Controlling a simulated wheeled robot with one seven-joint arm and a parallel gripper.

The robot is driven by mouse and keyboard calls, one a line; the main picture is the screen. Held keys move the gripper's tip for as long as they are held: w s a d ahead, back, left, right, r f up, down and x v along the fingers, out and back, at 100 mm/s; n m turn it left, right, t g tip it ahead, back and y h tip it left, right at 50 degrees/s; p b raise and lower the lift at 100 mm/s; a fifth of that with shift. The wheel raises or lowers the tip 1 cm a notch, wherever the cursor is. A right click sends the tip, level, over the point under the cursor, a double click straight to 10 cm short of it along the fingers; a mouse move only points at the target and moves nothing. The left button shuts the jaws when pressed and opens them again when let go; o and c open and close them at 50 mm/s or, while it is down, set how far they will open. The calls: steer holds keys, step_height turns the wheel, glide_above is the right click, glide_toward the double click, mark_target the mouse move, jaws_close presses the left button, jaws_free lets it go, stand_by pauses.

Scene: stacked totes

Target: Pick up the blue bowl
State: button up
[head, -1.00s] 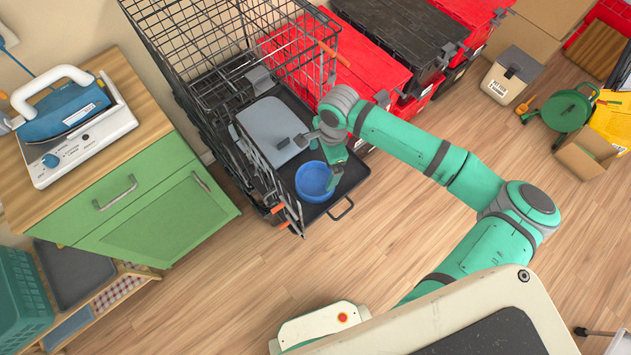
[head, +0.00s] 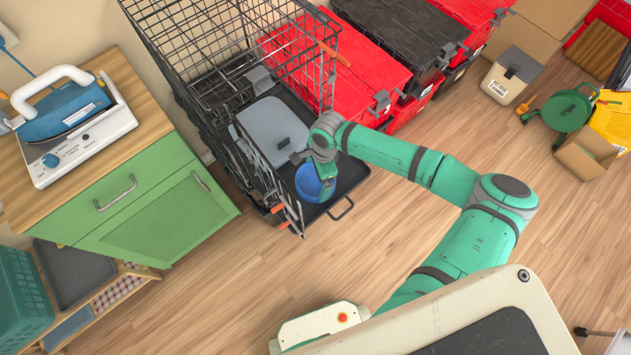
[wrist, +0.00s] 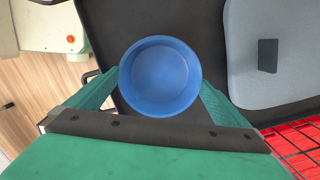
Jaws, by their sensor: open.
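The blue bowl (head: 309,186) sits upright on the black tray (head: 350,178) at the open front of the wire crate. It is round and empty, and it also shows in the wrist view (wrist: 160,77). My gripper (head: 325,180) is over the bowl's right part in the head view and hides some of it. In the wrist view my gripper (wrist: 155,97) has its green fingers spread, one on each side of the bowl's near part. I cannot tell whether the fingers touch the rim.
A grey lid-like panel (head: 272,130) lies on the tray beside the bowl. The wire crate (head: 215,45) rises behind it. Red and black totes (head: 400,55) stand to the right. A green cabinet (head: 150,205) with an iron stands left.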

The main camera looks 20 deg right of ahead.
steer(key=shift+f, duration=0.4)
steer(key=shift+c, duration=0.3)
steer(key=c, duration=0.8)
steer(key=shift+r, duration=0.15)
